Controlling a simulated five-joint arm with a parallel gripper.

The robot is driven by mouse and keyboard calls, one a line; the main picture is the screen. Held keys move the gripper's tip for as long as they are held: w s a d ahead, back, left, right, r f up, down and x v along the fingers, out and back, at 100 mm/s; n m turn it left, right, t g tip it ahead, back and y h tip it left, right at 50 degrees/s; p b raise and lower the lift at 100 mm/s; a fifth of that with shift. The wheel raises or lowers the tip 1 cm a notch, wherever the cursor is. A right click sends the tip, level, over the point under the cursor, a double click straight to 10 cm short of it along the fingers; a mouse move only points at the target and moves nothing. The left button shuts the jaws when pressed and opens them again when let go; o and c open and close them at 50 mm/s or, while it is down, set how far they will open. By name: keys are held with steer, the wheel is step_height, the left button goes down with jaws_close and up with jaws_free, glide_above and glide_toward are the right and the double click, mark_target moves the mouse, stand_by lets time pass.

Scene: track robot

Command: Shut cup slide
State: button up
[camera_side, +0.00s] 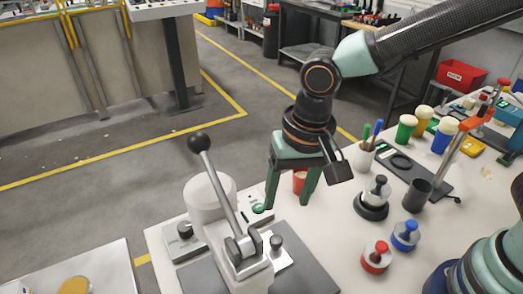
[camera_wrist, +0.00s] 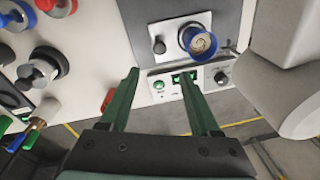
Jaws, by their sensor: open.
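A light metal slide plate (camera_side: 284,262) with an upright black knob (camera_side: 276,242) sticks out beside the lever press (camera_side: 242,265) on a dark base. In the wrist view the plate (camera_wrist: 176,30) carries the knob (camera_wrist: 159,46) and a blue-rimmed round cup (camera_wrist: 199,41). In the side view I cannot make out the cup. My gripper (camera_side: 287,206) points down behind the plate, open and empty. In the wrist view its fingertips (camera_wrist: 159,74) are spread just short of the knob and apart from it.
A control strip with a green button (camera_wrist: 159,85) lies by the fingers. The press's long lever (camera_side: 215,180) rises left of my gripper. A red knob-topped piece (camera_side: 376,257), a blue one (camera_side: 406,235) and a dark one (camera_side: 375,198) stand to the right.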

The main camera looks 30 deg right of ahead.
mark_target(276, 239)
steer(key=shift+w+a+f+n+t+y, duration=0.1)
steer(key=shift+f+n+t+y, duration=0.3)
steer(key=shift+f+n, duration=1.65)
steer(key=shift+w+a+f+n+t+y, duration=0.1)
steer(key=shift+f+n+t+y, duration=0.25)
steer(key=shift+f+n, duration=1.7)
steer(key=shift+w+a+f+n+t+y, duration=0.1)
steer(key=shift+f+n+t+y, duration=0.25)
steer(key=shift+f+n, duration=1.65)
steer(key=shift+r, duration=0.1)
jaws_close()
